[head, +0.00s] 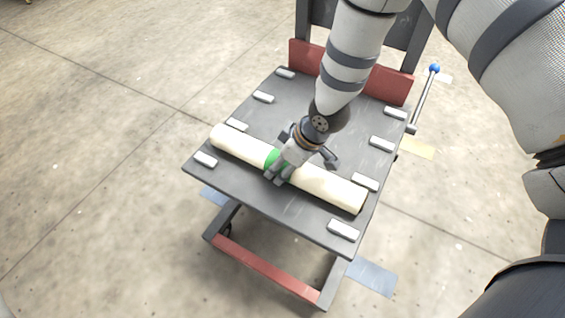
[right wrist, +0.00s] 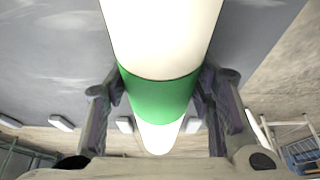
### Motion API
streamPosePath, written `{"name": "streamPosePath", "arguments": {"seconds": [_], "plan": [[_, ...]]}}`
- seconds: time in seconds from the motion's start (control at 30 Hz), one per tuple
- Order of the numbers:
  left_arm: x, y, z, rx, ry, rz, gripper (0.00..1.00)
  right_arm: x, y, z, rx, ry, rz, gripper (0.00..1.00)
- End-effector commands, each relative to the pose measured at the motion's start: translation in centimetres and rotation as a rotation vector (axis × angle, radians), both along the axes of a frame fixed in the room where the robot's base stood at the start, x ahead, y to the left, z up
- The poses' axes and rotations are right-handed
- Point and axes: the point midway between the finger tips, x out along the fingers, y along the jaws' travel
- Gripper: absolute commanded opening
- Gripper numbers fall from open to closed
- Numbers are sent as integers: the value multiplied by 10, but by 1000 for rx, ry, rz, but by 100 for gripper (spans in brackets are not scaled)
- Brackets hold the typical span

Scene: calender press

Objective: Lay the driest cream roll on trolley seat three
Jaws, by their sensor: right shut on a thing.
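A long cream roll (head: 330,187) with a green band (head: 274,158) lies across the dark top of the trolley (head: 268,122), near its front edge. Its ends lie between the two nearest white blocks on each side, and it appears to rest on the top. My right gripper (head: 278,174) comes down from above and is shut on the roll at the green band. In the right wrist view the fingers stand on both sides of the green band (right wrist: 160,96). Part of the roll's middle is hidden by the gripper. My left gripper is not in view.
White blocks line both sides of the trolley top, such as a front right one (head: 343,230). The top behind the roll is bare. A red back panel (head: 395,86) and a blue-knobbed lever (head: 434,69) stand at the rear. Open concrete floor surrounds it.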

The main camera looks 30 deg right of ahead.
Motion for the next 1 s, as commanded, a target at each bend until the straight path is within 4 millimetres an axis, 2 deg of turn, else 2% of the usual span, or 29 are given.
{"name": "streamPosePath", "arguments": {"seconds": [0.23, 0.27, 0.33, 0.67, 0.77, 1.0], "plan": [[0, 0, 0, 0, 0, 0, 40, 1, 0, 0, 0, -4, -1, 6], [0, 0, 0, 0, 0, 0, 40, 1, 0, 0, -1, -3, -1, 51], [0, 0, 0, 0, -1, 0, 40, 1, 0, 0, 0, -4, -1, 67], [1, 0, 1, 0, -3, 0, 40, 1, 0, 3, 0, -4, -1, 69], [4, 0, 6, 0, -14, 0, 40, -2, -3, 18, 0, -8, -3, 69], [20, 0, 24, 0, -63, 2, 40, -23, -16, 83, 1, -14, -3, 69]]}}
